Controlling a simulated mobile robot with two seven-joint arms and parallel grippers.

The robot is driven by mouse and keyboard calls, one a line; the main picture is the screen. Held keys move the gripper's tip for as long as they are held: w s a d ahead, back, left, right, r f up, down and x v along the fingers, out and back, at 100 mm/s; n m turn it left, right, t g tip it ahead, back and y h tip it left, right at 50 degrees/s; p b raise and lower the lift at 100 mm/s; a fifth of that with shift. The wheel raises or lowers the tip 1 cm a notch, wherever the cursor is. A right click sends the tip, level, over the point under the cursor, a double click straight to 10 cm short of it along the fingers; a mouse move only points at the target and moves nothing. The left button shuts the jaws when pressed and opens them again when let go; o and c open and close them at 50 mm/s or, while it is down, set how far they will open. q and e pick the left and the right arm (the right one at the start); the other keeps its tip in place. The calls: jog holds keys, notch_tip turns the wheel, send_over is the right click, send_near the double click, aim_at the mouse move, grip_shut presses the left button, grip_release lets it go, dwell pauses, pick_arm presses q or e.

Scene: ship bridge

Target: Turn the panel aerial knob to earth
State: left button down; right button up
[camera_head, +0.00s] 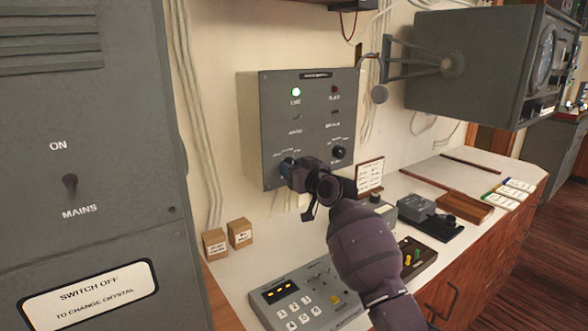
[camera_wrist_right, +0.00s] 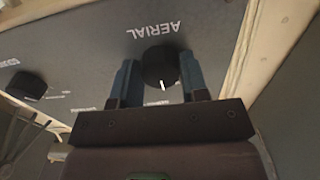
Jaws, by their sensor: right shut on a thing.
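The grey wall panel (camera_head: 305,115) hangs above the counter, with a lit green lamp and a dark red lamp near its top. The aerial knob (camera_wrist_right: 160,68) is black and round with a white pointer line, under an upside-down AERIAL label (camera_wrist_right: 154,28) in the wrist view. My right gripper (camera_head: 288,168) is at the panel's lower left; in the wrist view its two blue fingers (camera_wrist_right: 155,80) stand on either side of the knob, shut on it. The gripper hides the knob in the head view. The pointer's scale markings are not readable. My left gripper is not in view.
A second black knob (camera_head: 339,152) sits on the panel's right; it also shows in the wrist view (camera_wrist_right: 27,86). A keypad unit (camera_head: 305,300), two small boxes (camera_head: 227,238) and a small card stand (camera_head: 370,176) are on the counter below. A grey cabinet (camera_head: 90,120) stands at left.

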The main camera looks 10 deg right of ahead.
jog(key=shift+n, duration=0.3)
jog(key=n, duration=0.8)
jog(key=shift+d, duration=0.1)
jog(key=shift+n, duration=0.3)
dwell(0.4)
jog(key=o, duration=0.9)
